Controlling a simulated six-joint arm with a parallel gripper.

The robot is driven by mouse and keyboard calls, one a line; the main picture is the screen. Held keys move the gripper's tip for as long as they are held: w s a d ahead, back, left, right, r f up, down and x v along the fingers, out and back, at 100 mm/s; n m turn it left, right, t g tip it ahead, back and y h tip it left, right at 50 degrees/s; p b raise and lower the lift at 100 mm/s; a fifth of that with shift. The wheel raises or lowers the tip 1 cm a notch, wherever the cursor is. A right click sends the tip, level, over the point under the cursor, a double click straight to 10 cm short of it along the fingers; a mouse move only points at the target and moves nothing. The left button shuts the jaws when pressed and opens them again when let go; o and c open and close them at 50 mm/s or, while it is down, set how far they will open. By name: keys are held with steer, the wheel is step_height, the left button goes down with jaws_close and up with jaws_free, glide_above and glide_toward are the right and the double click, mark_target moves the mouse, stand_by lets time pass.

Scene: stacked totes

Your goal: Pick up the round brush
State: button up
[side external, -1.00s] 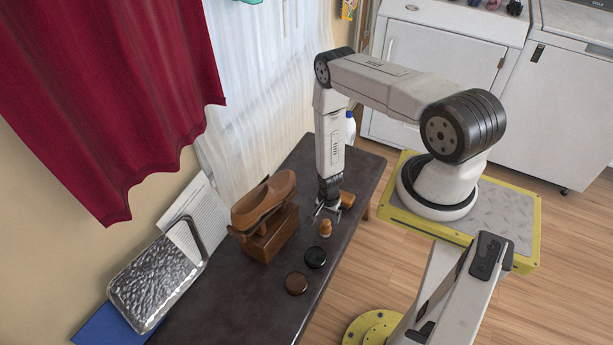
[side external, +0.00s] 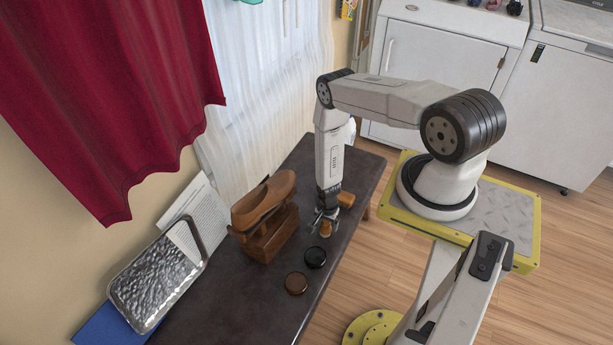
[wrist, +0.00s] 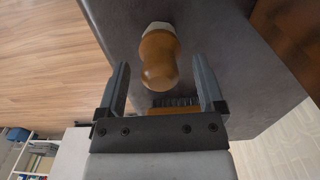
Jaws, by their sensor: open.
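The round brush (wrist: 158,60) has a rounded wooden handle and a pale end, seen in the wrist view with its handle between the two finger lines. In the side view it shows as a small wooden knob (side external: 325,230) on the dark table, directly below and partly hidden by my gripper (side external: 322,216). My gripper is open; in the wrist view its fingers (wrist: 160,68) lie on both sides of the handle, with gaps. I cannot tell how far down the handle the fingertips reach.
A second wooden brush (side external: 346,199) with dark bristles lies close behind my gripper. A brown shoe on a wooden box (side external: 270,236) stands to the left. A black round tin (side external: 315,257) and a brown one (side external: 296,283) lie in front. The dark table (side external: 235,305) is clear at the near end.

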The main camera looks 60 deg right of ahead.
jaws_close()
steer(key=shift+r, duration=0.15)
steer(key=shift+r, duration=1.1)
steer(key=s+a+r, duration=0.2)
steer(key=s+r, duration=0.3)
steer(key=s, duration=0.1)
steer(key=s+a+r, duration=0.3)
steer(key=s+r, duration=0.2)
steer(key=s, duration=0.2)
steer(key=shift+a+r, duration=0.25)
steer(key=shift+a, duration=0.05)
